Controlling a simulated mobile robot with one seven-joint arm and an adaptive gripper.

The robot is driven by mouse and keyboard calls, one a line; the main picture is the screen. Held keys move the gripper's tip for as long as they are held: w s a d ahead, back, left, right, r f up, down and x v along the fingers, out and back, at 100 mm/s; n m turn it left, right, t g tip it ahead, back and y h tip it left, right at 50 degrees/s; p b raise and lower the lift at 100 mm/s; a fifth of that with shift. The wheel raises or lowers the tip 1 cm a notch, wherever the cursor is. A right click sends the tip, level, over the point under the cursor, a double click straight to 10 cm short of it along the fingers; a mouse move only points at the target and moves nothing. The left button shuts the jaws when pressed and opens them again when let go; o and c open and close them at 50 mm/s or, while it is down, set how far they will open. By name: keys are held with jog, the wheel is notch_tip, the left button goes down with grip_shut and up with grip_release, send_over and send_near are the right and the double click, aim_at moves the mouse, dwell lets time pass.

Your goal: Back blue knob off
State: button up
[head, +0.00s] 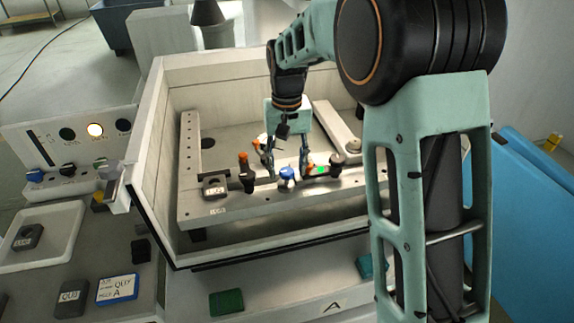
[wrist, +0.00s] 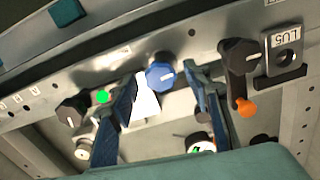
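The blue knob (head: 287,173) sits on the metal bar inside the open-topped box. In the wrist view the blue knob (wrist: 160,74) shows a short white pointer mark on its face. My gripper (head: 286,168) is over the bar, pointing down, with one finger on each side of the knob. In the wrist view my gripper (wrist: 160,82) is open, with gaps between the fingers and the knob. I cannot tell how far the fingertips reach down beside it.
A black knob with an orange-tipped lever (wrist: 240,62) and a LUS-labelled block (wrist: 284,52) stand close right in the wrist view. A green light (wrist: 103,96) and black knob (wrist: 71,108) are left. The box's front wall (head: 290,245) bounds the space.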

aim_at(287, 171)
notch_tip(287, 171, up, 12)
dwell(0.6)
